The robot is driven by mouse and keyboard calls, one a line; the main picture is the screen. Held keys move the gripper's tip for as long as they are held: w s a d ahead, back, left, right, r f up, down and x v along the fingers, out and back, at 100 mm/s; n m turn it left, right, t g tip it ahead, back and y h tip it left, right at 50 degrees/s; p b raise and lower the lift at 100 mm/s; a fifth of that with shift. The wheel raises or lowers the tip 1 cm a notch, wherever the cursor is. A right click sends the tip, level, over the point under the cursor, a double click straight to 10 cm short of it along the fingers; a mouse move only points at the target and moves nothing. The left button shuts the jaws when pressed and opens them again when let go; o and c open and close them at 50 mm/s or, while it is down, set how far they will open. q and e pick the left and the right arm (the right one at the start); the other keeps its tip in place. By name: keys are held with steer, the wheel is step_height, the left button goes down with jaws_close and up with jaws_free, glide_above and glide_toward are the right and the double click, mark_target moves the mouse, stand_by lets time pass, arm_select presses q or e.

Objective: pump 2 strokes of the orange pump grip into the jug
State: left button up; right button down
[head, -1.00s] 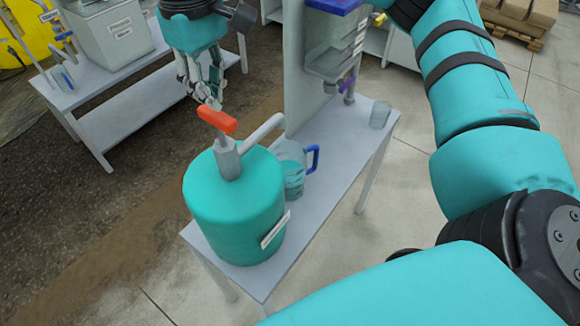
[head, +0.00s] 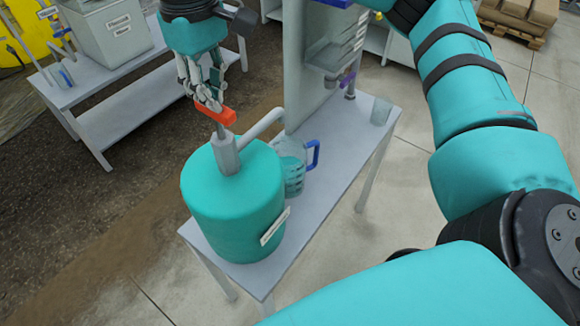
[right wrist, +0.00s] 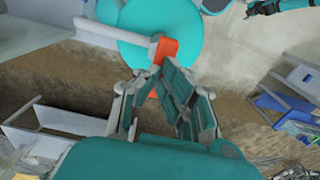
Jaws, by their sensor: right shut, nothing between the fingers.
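The orange pump grip (head: 216,114) sits on a thin rod above the teal drum (head: 235,205), clear of the grey pump collar (head: 226,155). My right gripper (head: 212,105) is shut with nothing between its fingers. Its fingertips are at the top of the grip and partly cover it. In the right wrist view the grip (right wrist: 165,49) shows just beyond the fingers. The clear jug (head: 293,170) with a blue handle stands beside the drum, near the end of the white spout (head: 264,125), with teal liquid inside. My left gripper is not in view.
Drum and jug stand on a narrow grey table (head: 340,150). A grey upright panel (head: 308,70) rises behind the jug. A clear cup (head: 381,111) is near the table's far end. Another bench (head: 130,100) with a grey box stands at the left.

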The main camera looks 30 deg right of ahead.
mark_target(216, 114)
steer(key=shift+f+b, duration=1.55)
steer(key=shift+f, duration=0.55)
steer(key=shift+r, duration=0.2)
steer(key=shift+r+p, duration=2.05)
steer(key=shift+r, duration=0.9)
step_height(216, 114, up, 6)
steer(key=p, duration=0.4)
steer(key=shift+s, duration=0.1)
